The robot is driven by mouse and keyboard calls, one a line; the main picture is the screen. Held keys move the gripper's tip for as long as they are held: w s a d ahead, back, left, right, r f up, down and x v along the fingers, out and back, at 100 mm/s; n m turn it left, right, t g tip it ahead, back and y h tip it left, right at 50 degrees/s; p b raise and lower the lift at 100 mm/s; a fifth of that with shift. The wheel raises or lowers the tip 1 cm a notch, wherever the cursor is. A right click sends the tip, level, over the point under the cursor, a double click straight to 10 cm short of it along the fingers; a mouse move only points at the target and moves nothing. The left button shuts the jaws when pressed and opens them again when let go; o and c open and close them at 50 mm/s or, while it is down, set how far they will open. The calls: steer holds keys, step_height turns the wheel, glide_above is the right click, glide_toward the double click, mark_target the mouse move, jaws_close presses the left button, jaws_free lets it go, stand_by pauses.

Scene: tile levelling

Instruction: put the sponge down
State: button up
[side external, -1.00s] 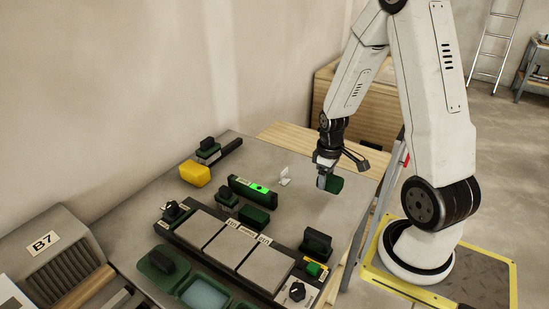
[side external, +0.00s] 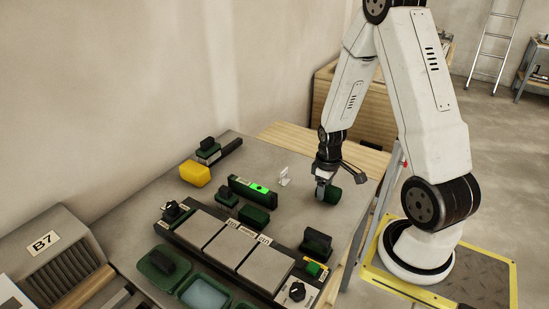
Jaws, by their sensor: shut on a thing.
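My gripper (side external: 326,188) is low over the back right part of the grey table (side external: 300,216). It is shut on the sponge (side external: 333,195), a small dark green block. The sponge is at or just above the table top; I cannot tell whether it touches. The fingers partly hide its left side.
A yellow block (side external: 195,173) lies at the back left. A green level (side external: 253,190) with a lit patch lies mid-table. A row of grey tiles (side external: 232,246) lies in front. A black-handled block (side external: 315,244) stands front right. The table around the sponge is clear.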

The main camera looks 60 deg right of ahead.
steer(key=shift+f, duration=0.2)
steer(key=o, duration=1.3)
steer(key=shift+c, duration=0.2)
steer(key=shift+r, duration=0.15)
step_height(320, 180, up, 12)
stand_by(0.4)
steer(key=w+a+t, duration=0.2)
steer(key=a, duration=1.7)
steer(key=shift+w+f+t, duration=0.2)
steer(key=shift+f+t, duration=0.05)
steer(key=shift+t, duration=0.05)
